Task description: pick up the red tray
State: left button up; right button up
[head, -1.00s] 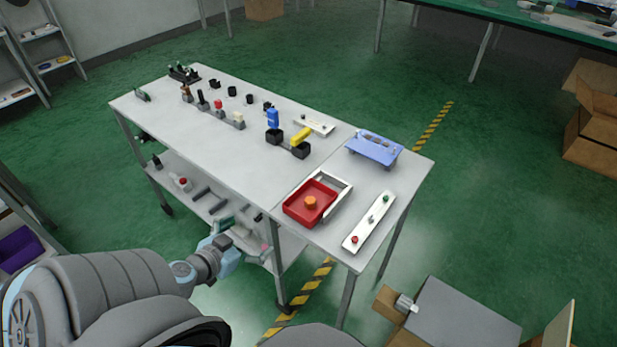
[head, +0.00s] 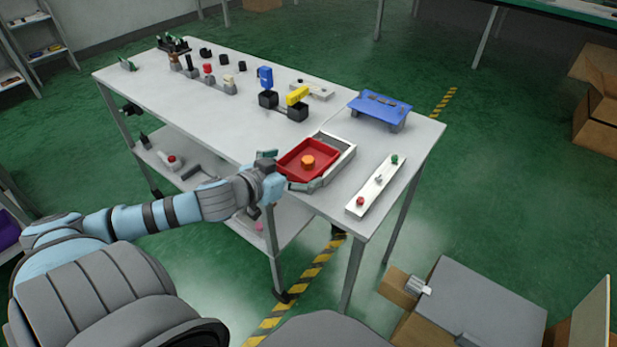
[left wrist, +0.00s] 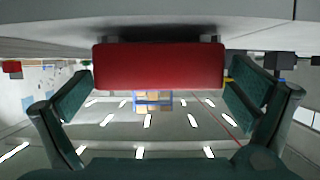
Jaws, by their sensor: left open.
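The red tray (head: 290,158) lies on the near side of the grey table, partly in a white frame (head: 347,152), with an orange round piece (head: 307,160) in it. My left gripper (head: 296,183) is at the tray's near left side, its fingers spread. In the left wrist view the tray's red side (left wrist: 158,66) is straight ahead, between the two green fingers of the open left gripper (left wrist: 158,105). I cannot tell whether either finger touches the tray. My right gripper does not show.
A white strip with buttons (head: 376,186) lies to the tray's right. A blue stand (head: 379,107) is behind it. Blue and yellow levers (head: 297,96) and several small fixtures stand farther back left. The table's near edge is close under my left arm.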

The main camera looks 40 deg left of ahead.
pick_arm(q)
jog(key=shift+w+f, duration=0.3)
jog(key=shift+w, duration=0.3)
jog(key=shift+r, duration=0.15)
jog(key=shift+c, duration=0.6)
jog(key=shift+s, duration=0.1)
jog(key=c, duration=1)
